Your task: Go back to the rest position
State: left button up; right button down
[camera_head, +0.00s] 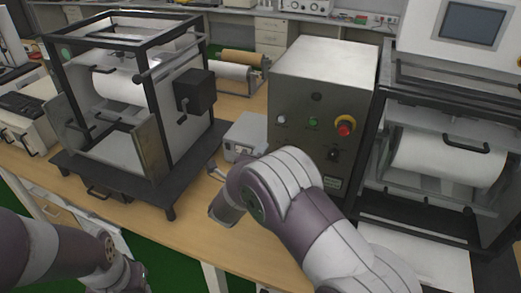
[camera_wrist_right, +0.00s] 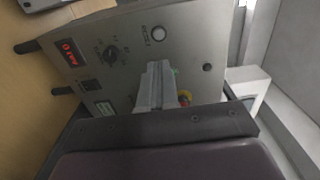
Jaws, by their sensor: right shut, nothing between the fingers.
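My right gripper (camera_wrist_right: 155,72) shows in the right wrist view as pale grey fingers close together, with nothing between them. It is in front of the control box (camera_wrist_right: 118,62). The fingers partly cover the box's red and yellow emergency button (camera_wrist_right: 184,98). In the head view my right arm reaches up from the lower right in front of the control box (camera_head: 310,88), and its bent part hides most of the right gripper. My left arm shows at the lower left of the head view; its fingers cannot be made out.
A black-framed test machine (camera_head: 150,140) with a white drum stands on the wooden table (camera_head: 185,228) at left. Another drum machine (camera_head: 450,158) stands at right. A small grey box (camera_head: 246,132) sits beside the control box. Bare tabletop lies along the front edge.

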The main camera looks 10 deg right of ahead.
jog(key=shift+w+d, duration=0.1)
jog(key=s+a+f+n+g+y, duration=0.35)
jog(key=a+f+n+y, duration=0.55)
jog(key=n, duration=0.4)
jog(key=s+d+f+n+g+y, duration=0.1)
jog(key=s+f+n+g+y, duration=0.1)
jog(key=s+f+n+g, duration=0.35)
jog(key=s+d+r+n+g, duration=0.2)
jog(key=s+d, duration=0.4)
jog(key=s, duration=0.4)
jog(key=s+d+r+n+g+h, duration=0.1)
jog(key=s+d+r+n, duration=0.3)
jog(key=s, duration=0.6)
jog(key=shift+s+d+r+g, duration=0.15)
jog(key=shift+d+r+g, duration=0.4)
jog(key=shift+d+g, duration=0.4)
